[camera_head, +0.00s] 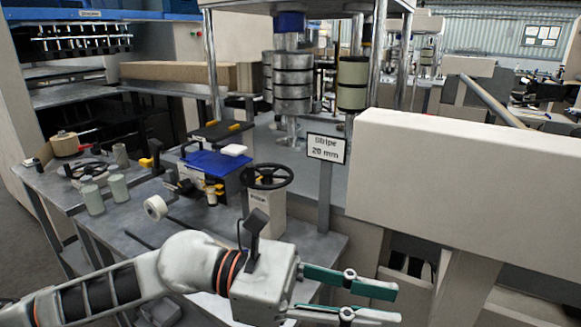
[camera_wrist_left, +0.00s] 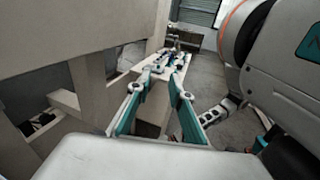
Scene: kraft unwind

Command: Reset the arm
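My left arm comes in from the left in the head view. Its left gripper (camera_head: 372,300) is open, its two teal-sided fingers apart and pointing right, with nothing between them. The gripper is above and in front of the workbench's right end. The left wrist view also shows this gripper (camera_wrist_left: 161,92) open and empty, with a grey floor and a pale machine frame beyond it. My right gripper does not show clearly in either view.
A metal workbench (camera_head: 310,245) bears a black handwheel (camera_head: 267,176), a blue box (camera_head: 217,163), pale cylinders (camera_head: 119,188) and a white roll (camera_head: 155,207). A sign reading "Stripe 20 mm" (camera_head: 326,149) stands behind. A large beige machine beam (camera_head: 465,185) fills the right side.

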